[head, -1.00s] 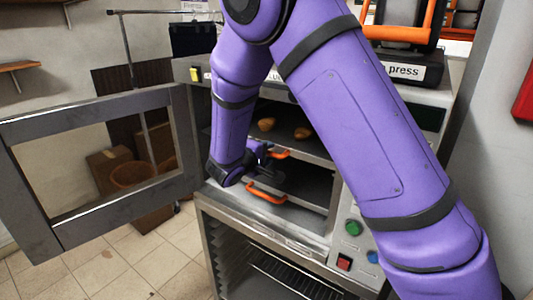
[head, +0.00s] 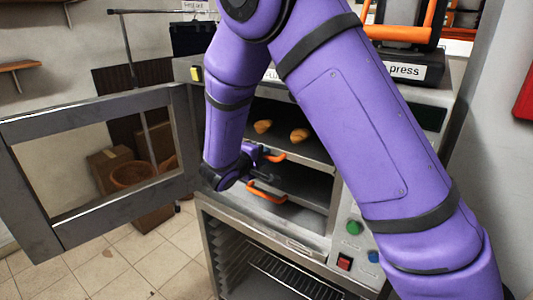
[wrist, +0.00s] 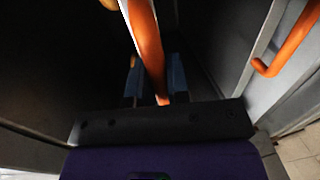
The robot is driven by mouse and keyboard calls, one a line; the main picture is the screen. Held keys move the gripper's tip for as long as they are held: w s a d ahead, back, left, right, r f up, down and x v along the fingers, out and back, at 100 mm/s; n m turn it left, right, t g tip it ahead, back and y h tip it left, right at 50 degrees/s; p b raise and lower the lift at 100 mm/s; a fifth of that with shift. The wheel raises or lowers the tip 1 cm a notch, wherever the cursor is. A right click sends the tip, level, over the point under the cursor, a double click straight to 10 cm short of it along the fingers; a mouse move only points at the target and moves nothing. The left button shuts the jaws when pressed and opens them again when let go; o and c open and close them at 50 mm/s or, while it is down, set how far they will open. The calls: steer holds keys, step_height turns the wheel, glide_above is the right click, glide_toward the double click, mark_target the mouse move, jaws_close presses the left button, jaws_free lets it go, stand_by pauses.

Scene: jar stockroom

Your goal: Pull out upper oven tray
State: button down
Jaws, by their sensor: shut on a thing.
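The oven stands open, with two dark trays, each with an orange handle. The upper tray (head: 283,143) carries two bread rolls (head: 263,126). Its orange handle (head: 275,157) shows just beyond my gripper (head: 264,163). In the wrist view the orange handle (wrist: 148,50) runs between the blue fingers of my gripper (wrist: 154,82), which is shut on it. The lower tray's handle (head: 266,192) is below and apart from my gripper; it also shows at the right of the wrist view (wrist: 290,45). My arm hides part of the oven opening.
The oven door (head: 95,165) is swung open to the left, close to my wrist. A rack compartment with a wire shelf (head: 295,275) is below. Green, red and blue buttons (head: 353,228) are at the right. Boxes and a basket (head: 133,174) stand behind the door.

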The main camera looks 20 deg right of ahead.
steer(key=f+v, duration=0.2)
steer(key=v, duration=1)
steer(key=f+v, duration=0.3)
steer(key=v, duration=0.9)
steer(key=shift+s+a, duration=0.3)
steer(key=shift+a, duration=0.05)
steer(key=c, duration=1.1)
jaws_free()
steer(key=v, duration=1)
steer(key=shift+s+a, duration=0.2)
steer(key=shift+a, duration=0.15)
steer(key=shift+d+r, duration=0.1)
